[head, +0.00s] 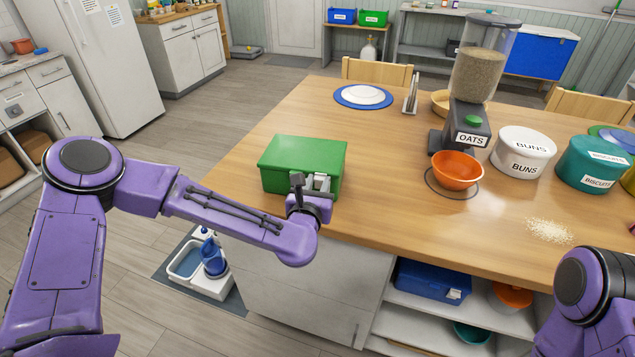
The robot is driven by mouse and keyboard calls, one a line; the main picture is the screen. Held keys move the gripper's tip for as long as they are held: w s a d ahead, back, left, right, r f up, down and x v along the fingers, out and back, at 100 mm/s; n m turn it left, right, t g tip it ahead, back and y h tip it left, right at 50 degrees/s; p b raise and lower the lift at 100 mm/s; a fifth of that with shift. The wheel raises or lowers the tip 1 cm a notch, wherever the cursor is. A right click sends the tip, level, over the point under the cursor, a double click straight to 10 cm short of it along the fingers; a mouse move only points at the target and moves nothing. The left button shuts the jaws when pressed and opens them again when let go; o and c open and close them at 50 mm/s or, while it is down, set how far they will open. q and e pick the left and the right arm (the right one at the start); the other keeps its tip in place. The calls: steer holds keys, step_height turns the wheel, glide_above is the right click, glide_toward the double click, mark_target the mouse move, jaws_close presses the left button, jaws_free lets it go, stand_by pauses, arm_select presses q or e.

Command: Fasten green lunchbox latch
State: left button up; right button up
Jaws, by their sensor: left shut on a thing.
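The green lunchbox (302,155) sits near the left front corner of the wooden table, and its lid looks down. My left gripper (318,182) is at the front face of the lunchbox, near its right side. It is shut on a small part there that looks like the latch; the gripper hides most of that part, so I cannot tell how the latch sits. My right arm comes in at the lower right, and its gripper is out of view.
An orange bowl (457,170) stands under the oats dispenser (474,90) to the right. A white buns tin (523,153) and a teal biscuits tin (591,165) stand farther right. Spilled oats (549,230) lie near the front edge. The table between lunchbox and bowl is clear.

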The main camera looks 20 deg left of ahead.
arm_select(q)
steer(key=o, duration=1.1)
steer(key=shift+c, duration=0.2)
steer(key=shift+s+f, duration=0.1)
steer(key=shift+s, duration=0.3)
steer(key=s+d+r+b, duration=0.1)
steer(key=s+b, duration=0.2)
steer(key=s, duration=0.6)
steer(key=shift+s+r, duration=0.2)
steer(key=shift+s, duration=0.1)
